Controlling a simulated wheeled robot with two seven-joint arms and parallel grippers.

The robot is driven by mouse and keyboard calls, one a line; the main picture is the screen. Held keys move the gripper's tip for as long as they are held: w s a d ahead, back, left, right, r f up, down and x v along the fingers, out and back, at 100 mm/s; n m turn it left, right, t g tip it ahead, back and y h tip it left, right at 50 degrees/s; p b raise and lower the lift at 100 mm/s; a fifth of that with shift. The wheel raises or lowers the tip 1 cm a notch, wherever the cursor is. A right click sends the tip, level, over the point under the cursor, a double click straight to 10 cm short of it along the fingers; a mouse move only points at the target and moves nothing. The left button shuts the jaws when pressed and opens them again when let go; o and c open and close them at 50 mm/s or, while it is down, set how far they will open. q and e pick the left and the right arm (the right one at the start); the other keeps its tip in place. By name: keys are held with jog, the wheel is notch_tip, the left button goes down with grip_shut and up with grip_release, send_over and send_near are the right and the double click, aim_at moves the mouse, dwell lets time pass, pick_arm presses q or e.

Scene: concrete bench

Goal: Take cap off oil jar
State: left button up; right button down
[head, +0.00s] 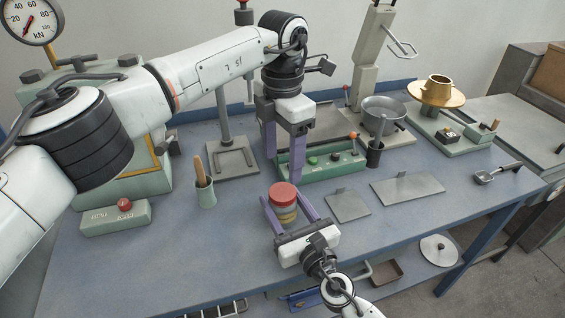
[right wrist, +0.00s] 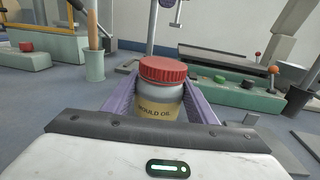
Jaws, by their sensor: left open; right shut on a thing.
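The oil jar (right wrist: 158,103) is a pale jar with a tan label reading "MOULD OIL". It stands upright, and its red cap (right wrist: 163,69) sits on top; the cap also shows in the head view (head: 283,193). My right gripper (head: 285,210) is shut on the jar's body, one purple finger on each side, below the cap. My left gripper (head: 283,163) is open and empty, pointing down above and behind the jar, apart from the cap. Whether the jar's base touches the bench is hidden by my right gripper.
A green control box (head: 322,163) lies just behind the jar. A cup with a wooden handle (head: 205,192) stands to the left. Flat grey plates (head: 407,188) lie to the right.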

aim_at(283, 191)
pick_arm(q)
jog(key=m, duration=1.3)
jog(key=shift+m, duration=0.3)
jog(key=m, duration=1.1)
jog(key=shift+f+m, duration=0.5)
jog(key=shift+f, duration=3.55)
